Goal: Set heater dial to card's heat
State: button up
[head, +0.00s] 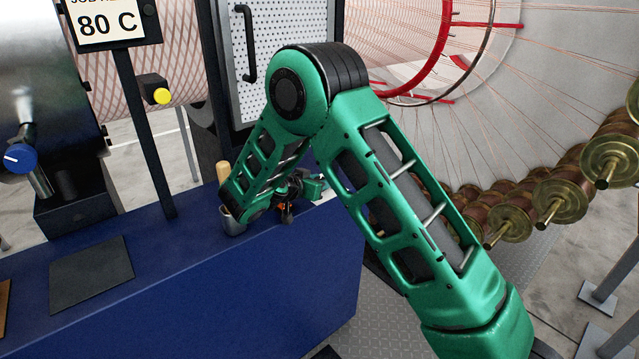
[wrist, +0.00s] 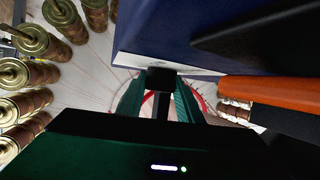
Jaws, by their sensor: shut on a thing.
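The card (head: 107,22) stands on a dark post at the upper left and reads "80 C"; its top line is cut off. A blue dial (head: 20,158) with a white pointer mark sits at the left edge, by the metal cylinder. The mark points left; no scale is readable. I take it to be the heater dial. My gripper (head: 306,187) is far to the right of the dial, by the bench's back right corner, partly hidden by my arm. In the wrist view, its green fingers (wrist: 160,101) are shut on a small black piece (wrist: 160,78), not clearly identifiable.
A yellow button (head: 161,96) is on the post. Brass spools (head: 561,200) line the right side. The bench front is mostly clear.

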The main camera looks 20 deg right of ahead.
jog(key=shift+a+f, duration=0.1)
jog(key=o, duration=1)
jog(key=shift+o, duration=0.2)
jog(key=v, duration=1)
jog(key=shift+s+a, duration=0.15)
jog(key=shift+a, duration=0.05)
